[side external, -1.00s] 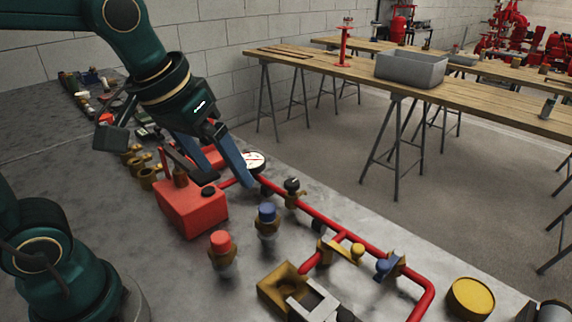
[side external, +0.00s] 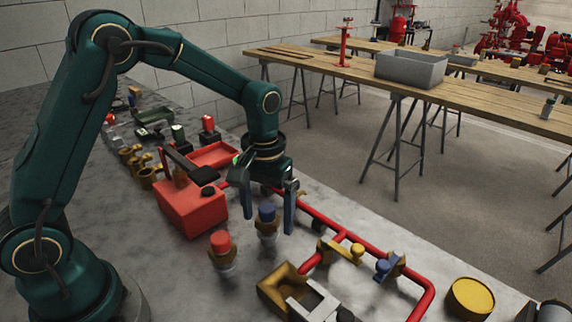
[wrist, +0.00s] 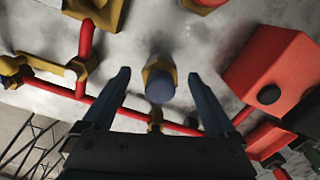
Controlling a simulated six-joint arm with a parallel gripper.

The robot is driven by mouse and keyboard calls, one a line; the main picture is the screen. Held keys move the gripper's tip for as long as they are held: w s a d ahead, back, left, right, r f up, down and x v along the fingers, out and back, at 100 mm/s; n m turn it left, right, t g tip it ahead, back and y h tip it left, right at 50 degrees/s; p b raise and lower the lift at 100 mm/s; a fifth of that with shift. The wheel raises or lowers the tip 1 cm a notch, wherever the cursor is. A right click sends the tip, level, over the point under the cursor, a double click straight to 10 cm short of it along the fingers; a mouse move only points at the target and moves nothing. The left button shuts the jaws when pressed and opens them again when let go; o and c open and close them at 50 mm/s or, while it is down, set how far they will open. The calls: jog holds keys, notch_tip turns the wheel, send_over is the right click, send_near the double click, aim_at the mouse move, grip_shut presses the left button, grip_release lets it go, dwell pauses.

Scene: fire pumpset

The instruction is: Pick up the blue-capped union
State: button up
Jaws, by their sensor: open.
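The blue-capped union (side external: 267,221) stands upright on the grey bench, with a brass body under its blue cap. In the wrist view the union (wrist: 159,84) shows between and a little beyond the two fingers. My gripper (side external: 268,222) points down with its fingers apart, one on each side of the union in the side view. In the wrist view my gripper (wrist: 160,78) is open and empty. I cannot tell how far the fingertips are above the bench.
A red-capped union (side external: 221,250) stands just left of the blue-capped one. A red box (side external: 192,208) with a black cap is left of my gripper. Red piping (side external: 375,247) with brass fittings runs to the right. A brass block (side external: 282,287) lies in front.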

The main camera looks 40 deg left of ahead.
jog(key=shift+f, duration=1.1)
jog(key=shift+c, duration=0.4)
grip_shut()
jog(key=shift+r, duration=0.1)
notch_tip(320, 180, up, 9)
jog(key=shift+w+r, duration=0.1)
jog(key=s+d+f+m, duration=0.1)
jog(key=s+d+m, duration=0.4)
jog(key=d, duration=0.5)
jog(key=shift+s+d+f+m, duration=0.2)
jog(key=shift+s+d+m, duration=0.1)
jog(key=shift+s+m, duration=0.1)
